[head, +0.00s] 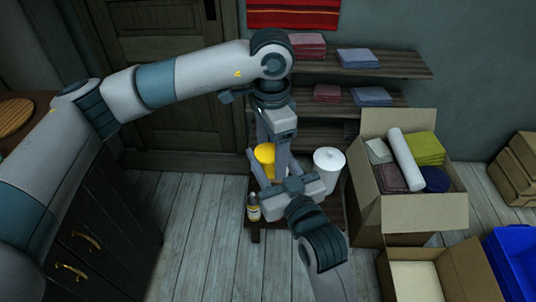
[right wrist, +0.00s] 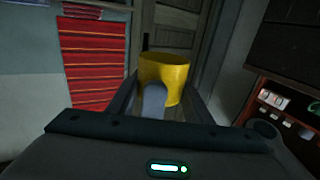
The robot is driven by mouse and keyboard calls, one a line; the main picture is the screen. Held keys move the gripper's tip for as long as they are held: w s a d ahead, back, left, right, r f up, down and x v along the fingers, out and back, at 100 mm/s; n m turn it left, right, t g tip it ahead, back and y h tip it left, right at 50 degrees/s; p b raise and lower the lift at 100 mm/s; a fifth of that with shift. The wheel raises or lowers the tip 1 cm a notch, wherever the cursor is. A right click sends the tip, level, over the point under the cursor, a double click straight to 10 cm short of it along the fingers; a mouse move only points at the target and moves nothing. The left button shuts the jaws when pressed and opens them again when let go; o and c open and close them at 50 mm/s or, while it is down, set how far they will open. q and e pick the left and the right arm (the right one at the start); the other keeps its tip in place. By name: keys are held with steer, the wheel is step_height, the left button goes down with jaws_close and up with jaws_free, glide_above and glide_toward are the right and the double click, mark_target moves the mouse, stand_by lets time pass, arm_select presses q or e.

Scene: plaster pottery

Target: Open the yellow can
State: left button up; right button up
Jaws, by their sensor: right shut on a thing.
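The yellow can (head: 264,154) shows in the middle of the head view, partly hidden by my grippers. In the right wrist view the yellow can (right wrist: 165,72) stands between the fingers of my right gripper (right wrist: 160,108), which is shut on it. A grey rounded shape covers part of its lower front. I cannot tell whether a lid is on it. My right gripper (head: 275,170) comes from below in the head view. My left gripper (head: 272,138) points down just above and behind the can; its fingertips are hard to make out, so its opening is unclear.
A white lidded canister (head: 328,165) and a small bottle (head: 253,208) stand on the low dark stand (head: 285,222). Cardboard boxes (head: 425,212) and a blue bin (head: 515,262) are to the right. Wall shelves (head: 400,65) hold folded cloths behind. The plank floor (head: 200,240) at left is clear.

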mark_target(271, 149)
arm_select(q)
step_height(271, 149, up, 12)
stand_by(0.8)
